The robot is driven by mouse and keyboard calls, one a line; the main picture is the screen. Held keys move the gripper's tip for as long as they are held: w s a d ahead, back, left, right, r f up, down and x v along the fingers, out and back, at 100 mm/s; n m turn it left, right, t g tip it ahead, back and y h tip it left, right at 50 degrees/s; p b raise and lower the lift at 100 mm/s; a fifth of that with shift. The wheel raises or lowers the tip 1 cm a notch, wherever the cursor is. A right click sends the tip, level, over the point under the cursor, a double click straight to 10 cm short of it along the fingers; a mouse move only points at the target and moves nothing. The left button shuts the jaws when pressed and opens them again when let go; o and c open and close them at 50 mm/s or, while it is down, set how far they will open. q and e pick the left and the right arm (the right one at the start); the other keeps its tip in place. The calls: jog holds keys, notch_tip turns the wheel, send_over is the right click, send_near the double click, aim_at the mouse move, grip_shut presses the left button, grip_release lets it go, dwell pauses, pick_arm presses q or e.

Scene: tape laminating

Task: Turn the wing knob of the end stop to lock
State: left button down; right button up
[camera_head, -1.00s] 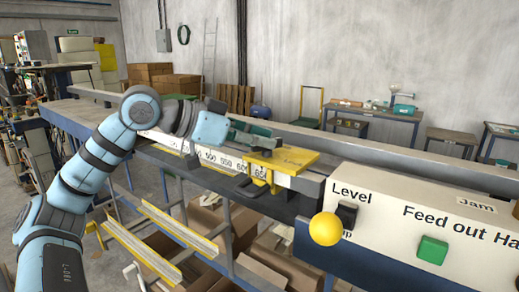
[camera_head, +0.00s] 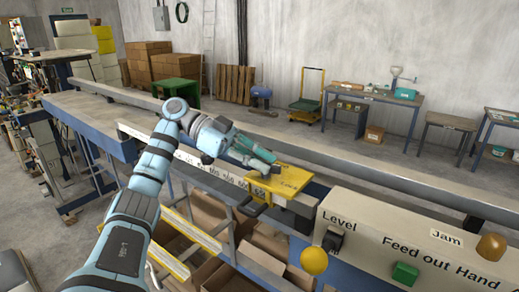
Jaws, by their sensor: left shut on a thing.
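The yellow end stop (camera_head: 288,182) sits on the rail with the printed number scale (camera_head: 228,177), right of the picture's middle. My left gripper (camera_head: 266,162) reaches in from the left with its teal fingers low over the left part of the end stop. It is shut on the wing knob, which is mostly hidden by the fingers; only a small dark part shows beneath them. My right gripper is not in view.
A machine panel (camera_head: 375,226) with a yellow ball knob (camera_head: 314,261), a black switch and a green button (camera_head: 404,273) stands at the lower right. A long grey beam runs behind the rail. Cardboard boxes (camera_head: 208,212) lie below the rail.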

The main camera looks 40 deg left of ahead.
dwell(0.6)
pick_arm(q)
jog(key=c, duration=1.8)
grip_release()
jog(key=shift+o, duration=0.8)
jog(key=shift+s+d+r, duration=0.1)
